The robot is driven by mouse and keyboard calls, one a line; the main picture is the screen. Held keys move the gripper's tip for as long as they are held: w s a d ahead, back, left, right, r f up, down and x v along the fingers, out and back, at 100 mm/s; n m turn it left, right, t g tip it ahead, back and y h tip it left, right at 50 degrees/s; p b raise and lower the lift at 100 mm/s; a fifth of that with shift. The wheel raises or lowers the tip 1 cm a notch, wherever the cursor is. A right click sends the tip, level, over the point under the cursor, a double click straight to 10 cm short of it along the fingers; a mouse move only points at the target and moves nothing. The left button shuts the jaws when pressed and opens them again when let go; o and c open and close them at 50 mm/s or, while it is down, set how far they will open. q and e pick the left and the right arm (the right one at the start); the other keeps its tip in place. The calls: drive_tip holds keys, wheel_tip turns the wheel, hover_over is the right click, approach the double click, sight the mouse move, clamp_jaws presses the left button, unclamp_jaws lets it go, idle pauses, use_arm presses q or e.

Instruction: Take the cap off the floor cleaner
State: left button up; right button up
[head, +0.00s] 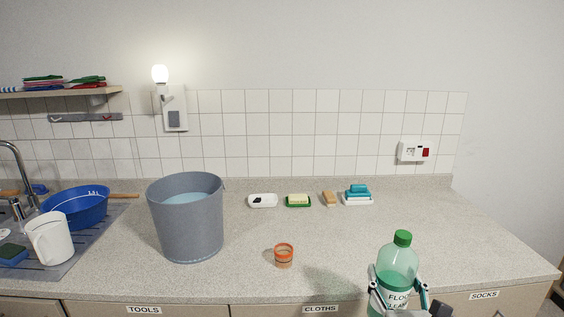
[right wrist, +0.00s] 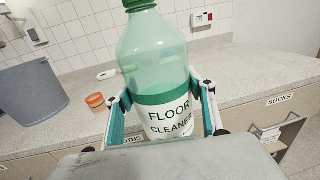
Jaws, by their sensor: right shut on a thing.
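The floor cleaner (head: 398,262) is a clear green bottle with a white and green label, upright at the front right of the counter. Its green cap (head: 403,238) is on its neck in the head view. My right gripper (head: 399,286) is shut on the bottle's body, one finger on each side of the label. The right wrist view shows the bottle (right wrist: 156,60) close up between the fingers, with the cap cut off by the top edge. My left gripper is not in view.
A grey bucket of water (head: 190,222) stands on the counter, with a small orange container (head: 284,255) right of it. Soap dishes (head: 298,201) and sponges line the back. A sink with a blue basin (head: 75,208) and white jug (head: 50,238) is at the left.

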sight(398, 307)
drive_tip(key=shift+n+y, duration=0.5)
drive_tip(key=shift+y, duration=0.3)
drive_tip(key=s+f, duration=0.1)
drive_tip(key=s, duration=0.1)
drive_tip(key=s+f, duration=0.2)
drive_tip(key=s, duration=0.1)
drive_tip(key=s+f, duration=0.1)
drive_tip(key=s, duration=0.2)
drive_tip(key=shift+d+f, duration=0.2)
drive_tip(key=shift+f, duration=0.1)
drive_tip(key=shift+s+f, duration=0.2)
drive_tip(key=shift+s, duration=0.4)
drive_tip(key=shift+a+y, duration=0.15)
drive_tip(key=shift+y, duration=0.25)
